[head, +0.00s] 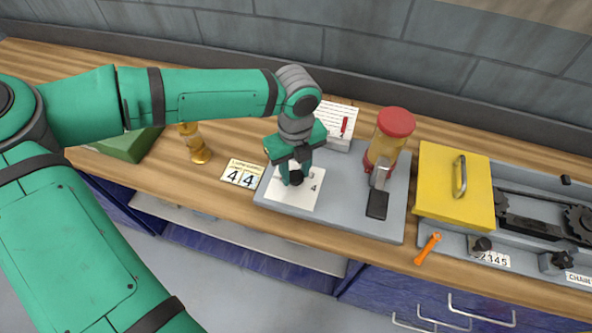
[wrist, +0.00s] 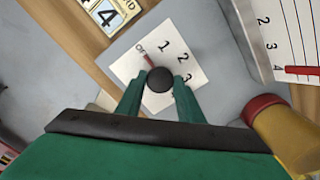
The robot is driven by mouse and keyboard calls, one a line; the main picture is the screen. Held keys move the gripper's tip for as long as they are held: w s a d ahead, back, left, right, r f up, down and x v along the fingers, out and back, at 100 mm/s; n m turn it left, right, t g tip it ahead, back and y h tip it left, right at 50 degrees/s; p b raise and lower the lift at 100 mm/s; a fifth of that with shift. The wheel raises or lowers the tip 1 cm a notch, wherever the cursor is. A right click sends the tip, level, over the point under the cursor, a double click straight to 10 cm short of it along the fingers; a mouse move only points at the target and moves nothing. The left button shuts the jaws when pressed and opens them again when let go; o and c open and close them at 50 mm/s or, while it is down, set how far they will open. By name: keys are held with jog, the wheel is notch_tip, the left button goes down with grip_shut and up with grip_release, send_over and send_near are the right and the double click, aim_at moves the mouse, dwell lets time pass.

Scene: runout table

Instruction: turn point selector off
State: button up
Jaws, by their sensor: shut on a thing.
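The point selector is a white square plate (head: 296,199) on a grey panel, and it also shows in the wrist view (wrist: 197,58). It is marked OFF, 1, 2, 3 and has a dark round knob (wrist: 159,80) in its middle. A red pointer (wrist: 148,60) on the knob points up-left at the OFF mark. My gripper (head: 296,177) reaches down from above with its fingers on either side of the knob, shut on it; the fingers also show in the wrist view (wrist: 161,92). The fingers hide part of the plate's lower side.
Right of the selector on the grey panel (head: 340,216) stand a red-capped yellow cylinder (head: 388,140) and a black-handled lever (head: 377,203). Number cards (head: 242,174) and a brass piece (head: 198,150) are left; a yellow cover (head: 445,185) is right.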

aim_at(296, 176)
jog(key=o, duration=1.1)
jog(key=shift+c, duration=0.2)
notch_tip(296, 176, up, 11)
jog(key=shift+f, duration=0.15)
